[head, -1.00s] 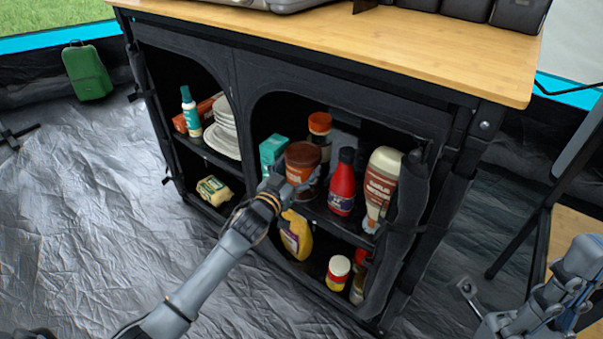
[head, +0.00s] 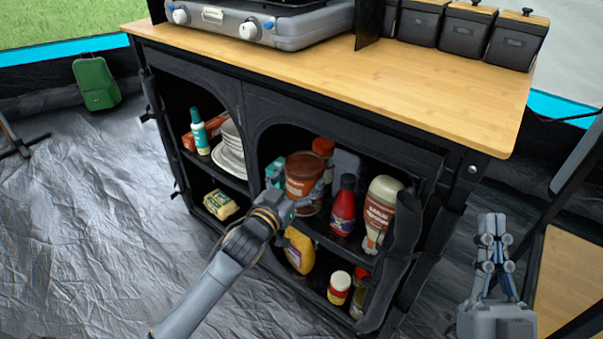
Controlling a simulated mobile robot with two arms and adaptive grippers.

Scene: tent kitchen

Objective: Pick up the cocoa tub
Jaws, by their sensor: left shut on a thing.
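The brown cocoa tub (head: 301,187) is in the upper right compartment of the black cabinet, at the front of its opening. My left gripper (head: 299,203) reaches up from below and is shut on the tub's lower part; the fingers are partly hidden against it. The tub appears raised slightly off the shelf, though its base is hard to see. My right gripper (head: 493,226) points upward at the right, away from the cabinet and empty. Its fingers look close together, but their gap is unclear.
Beside the tub stand a teal box (head: 275,172), an orange-capped jar (head: 324,150), a red bottle (head: 343,208) and a sauce bottle (head: 380,212). A yellow bottle (head: 299,250) is below. The wooden countertop (head: 330,75) overhangs the compartments.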

